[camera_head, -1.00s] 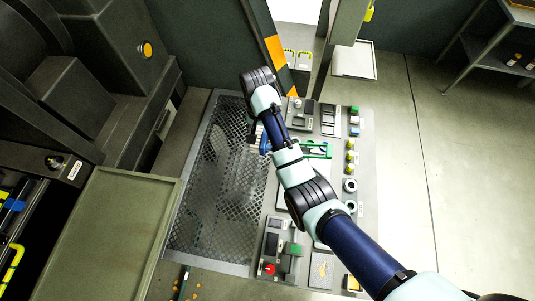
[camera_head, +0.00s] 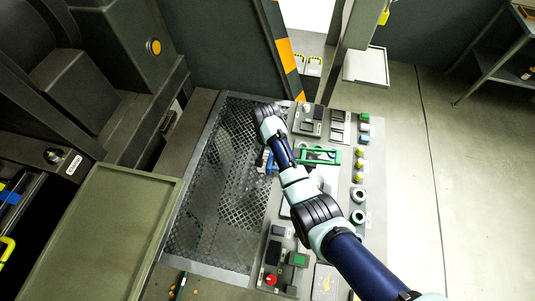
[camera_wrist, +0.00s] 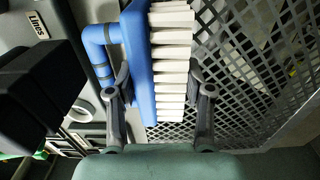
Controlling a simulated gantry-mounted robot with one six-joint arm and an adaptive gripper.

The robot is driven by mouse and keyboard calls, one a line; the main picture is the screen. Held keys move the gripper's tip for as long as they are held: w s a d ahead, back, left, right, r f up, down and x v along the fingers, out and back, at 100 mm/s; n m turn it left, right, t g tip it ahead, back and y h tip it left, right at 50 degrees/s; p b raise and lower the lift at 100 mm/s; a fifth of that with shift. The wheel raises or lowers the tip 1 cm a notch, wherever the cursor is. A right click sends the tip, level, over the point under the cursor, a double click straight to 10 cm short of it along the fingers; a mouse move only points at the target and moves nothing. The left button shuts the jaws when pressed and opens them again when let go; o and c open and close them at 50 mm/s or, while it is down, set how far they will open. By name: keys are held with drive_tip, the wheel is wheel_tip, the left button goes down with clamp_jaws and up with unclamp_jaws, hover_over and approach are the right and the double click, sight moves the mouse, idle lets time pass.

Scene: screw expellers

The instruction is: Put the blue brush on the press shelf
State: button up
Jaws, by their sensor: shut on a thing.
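The blue brush (camera_wrist: 138,60) has white bristles and a curved blue handle. In the wrist view it lies between the two fingers of my gripper (camera_wrist: 160,82), which is shut on it. In the head view a bit of the blue brush (camera_head: 270,163) shows beside my wrist, over the right edge of the perforated grating; the fingers are hidden there. A flat olive shelf with a raised rim (camera_head: 95,240) stands at the lower left beside the dark press machine (camera_head: 110,60). It looks like the press shelf and is bare.
The dark perforated grating (camera_head: 215,190) lies between the olive shelf and a grey panel of buttons and parts. A green-framed item (camera_head: 320,155) and a red button (camera_head: 271,280) are on that panel. An orange-striped post (camera_head: 290,60) stands behind.

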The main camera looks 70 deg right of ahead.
drive_tip(key=shift+f, duration=0.1)
drive_tip(key=o, duration=1.2)
wheel_tip(320, 180, up, 12)
drive_tip(key=p, duration=0.3)
drive_tip(key=shift+w+p, duration=0.1)
drive_tip(key=shift+p, duration=0.25)
drive_tip(key=shift+c, duration=1)
